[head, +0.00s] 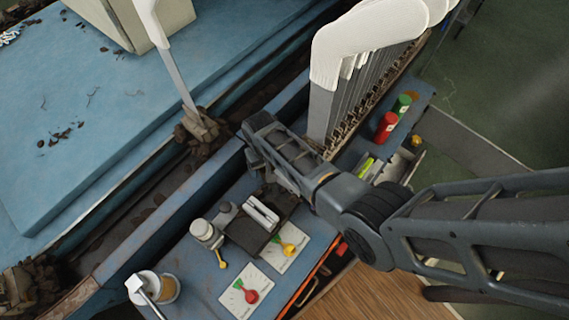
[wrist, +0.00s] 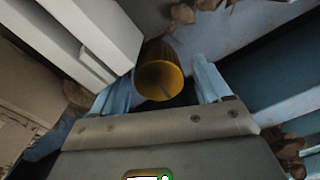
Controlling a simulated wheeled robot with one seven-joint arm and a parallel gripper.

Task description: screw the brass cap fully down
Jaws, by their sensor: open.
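A brass-coloured round piece (wrist: 160,80), which looks like the brass cap, shows in the wrist view with a round, hollow-looking end toward the camera. It lies between the two pale blue fingers of my gripper (wrist: 163,88), which stand apart on either side of it. I cannot tell whether either finger touches it. The thread and whatever lies under the cap are hidden. In the head view my gripper reaches in over the blue machine rail (head: 185,205), and my own arm hides the fingertips and the cap.
Sock-covered boards (head: 350,60) stand in a row just right of my wrist. Another board (head: 170,55) stands at left.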

